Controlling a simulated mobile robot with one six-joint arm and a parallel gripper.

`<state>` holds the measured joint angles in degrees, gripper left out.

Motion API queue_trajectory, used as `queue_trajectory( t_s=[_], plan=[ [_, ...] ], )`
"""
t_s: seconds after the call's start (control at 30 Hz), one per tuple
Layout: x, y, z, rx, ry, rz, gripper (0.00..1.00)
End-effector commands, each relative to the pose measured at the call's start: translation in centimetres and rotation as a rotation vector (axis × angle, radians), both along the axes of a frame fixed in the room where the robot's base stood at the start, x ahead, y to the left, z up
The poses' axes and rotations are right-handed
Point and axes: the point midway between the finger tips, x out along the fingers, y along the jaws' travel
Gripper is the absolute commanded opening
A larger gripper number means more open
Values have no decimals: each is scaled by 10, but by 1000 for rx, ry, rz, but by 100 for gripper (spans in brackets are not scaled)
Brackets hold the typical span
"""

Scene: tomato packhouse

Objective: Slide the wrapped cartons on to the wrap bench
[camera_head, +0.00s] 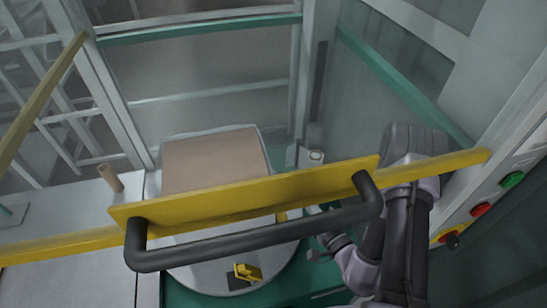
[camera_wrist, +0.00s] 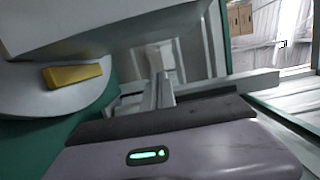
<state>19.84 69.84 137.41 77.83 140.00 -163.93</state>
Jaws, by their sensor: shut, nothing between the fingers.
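A brown carton (camera_head: 215,160) sits on a round pale turntable (camera_head: 283,262) behind the yellow gate bar. Whether film covers the carton is hard to tell. In the wrist view a large pale box side (camera_wrist: 85,25) fills the upper left, above the turntable edge (camera_wrist: 30,100). A pale flat bench top (camera_head: 65,225) lies left of the turntable; I cannot tell if it is the wrap bench. My gripper (camera_head: 318,254) is low at the turntable's right side, shut and empty, apart from the carton. The gate and its handle partly hide it.
A yellow gate bar (camera_head: 250,196) with a black handle (camera_head: 255,230) crosses in front of the turntable. A yellow block (camera_head: 247,271) lies at its near edge. A brown tube (camera_head: 110,178) stands on the left bench. Buttons (camera_head: 481,209) are at the right.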

Motion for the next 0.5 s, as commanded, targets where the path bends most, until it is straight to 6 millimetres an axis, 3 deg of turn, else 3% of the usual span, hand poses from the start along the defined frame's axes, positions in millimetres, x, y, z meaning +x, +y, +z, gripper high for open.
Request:
queue_trajectory(
  t_s=[0.17, 0.5],
  plan=[
    [10, 5, 0, -1, -2, 3, 0],
    [75, 37, 0, -1, -5, 5, 0]
  ],
)
